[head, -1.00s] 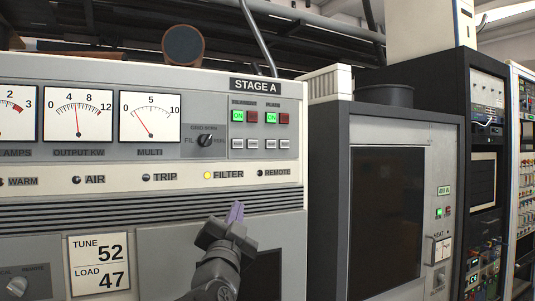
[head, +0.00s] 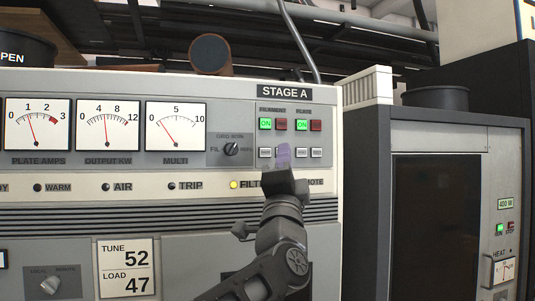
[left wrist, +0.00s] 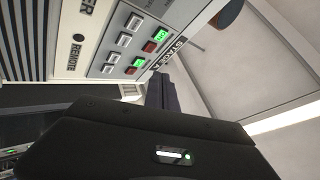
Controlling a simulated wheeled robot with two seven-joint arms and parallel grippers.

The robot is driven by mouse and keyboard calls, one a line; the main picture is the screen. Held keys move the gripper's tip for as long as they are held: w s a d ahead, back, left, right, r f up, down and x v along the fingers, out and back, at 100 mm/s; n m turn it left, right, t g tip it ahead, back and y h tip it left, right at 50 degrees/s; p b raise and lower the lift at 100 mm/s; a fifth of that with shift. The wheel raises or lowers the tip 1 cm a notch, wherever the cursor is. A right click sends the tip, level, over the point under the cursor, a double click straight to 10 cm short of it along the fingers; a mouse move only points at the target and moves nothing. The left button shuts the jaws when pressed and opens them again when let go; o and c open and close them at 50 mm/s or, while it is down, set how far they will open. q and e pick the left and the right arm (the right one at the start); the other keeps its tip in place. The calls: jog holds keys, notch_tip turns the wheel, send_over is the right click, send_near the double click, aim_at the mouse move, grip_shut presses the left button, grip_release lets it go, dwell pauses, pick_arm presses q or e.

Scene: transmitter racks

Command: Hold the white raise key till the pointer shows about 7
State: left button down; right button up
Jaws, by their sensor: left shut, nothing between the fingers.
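Several small white keys sit in a row under the green and red buttons on the Stage A panel; one white key (head: 302,152) shows clear in the head view. They also show in the left wrist view, one white key (left wrist: 123,40) among them. No printed key labels are readable. My left gripper (head: 283,153) is shut and empty, its purple fingertips in front of the second key from the left, partly hiding it. I cannot tell whether they touch. The Output kW meter (head: 107,126) has its pointer between 4 and 8. The Multi meter (head: 176,127) points low, between 0 and 5.
The Plate Amps meter (head: 38,125) points near 1. A selector knob (head: 231,149) is left of the keys. The yellow Filter lamp (head: 234,185) is lit. A grey cabinet (head: 460,140) stands to the right.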

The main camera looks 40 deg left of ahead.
aim_at(269, 156)
pick_arm(q)
jog(key=shift+a, duration=0.15)
jog(key=shift+w+a+p, duration=0.3)
jog(key=shift+w+a, duration=0.55)
jog(key=shift+a, duration=0.35)
jog(key=shift+w+a+p, duration=0.3)
jog(key=shift+w+a, duration=0.5)
jog(key=shift+a, duration=0.35)
jog(key=shift+w+a+p, duration=0.3)
jog(key=shift+w+a, duration=0.55)
jog(key=shift+a, duration=0.35)
jog(key=shift+w+a, duration=0.2)
jog(key=shift+a, duration=0.15)
jog(key=shift+w+a+p, duration=0.2)
jog(key=shift+a+p, duration=0.1)
jog(key=shift+p, duration=0.1)
dwell(1.8)
jog(key=shift+d, duration=0.1)
dwell(1.2)
jog(key=shift+s+d+b, duration=0.3)
jog(key=shift+s+d, duration=0.15)
jog(key=shift+d, duration=0.1)
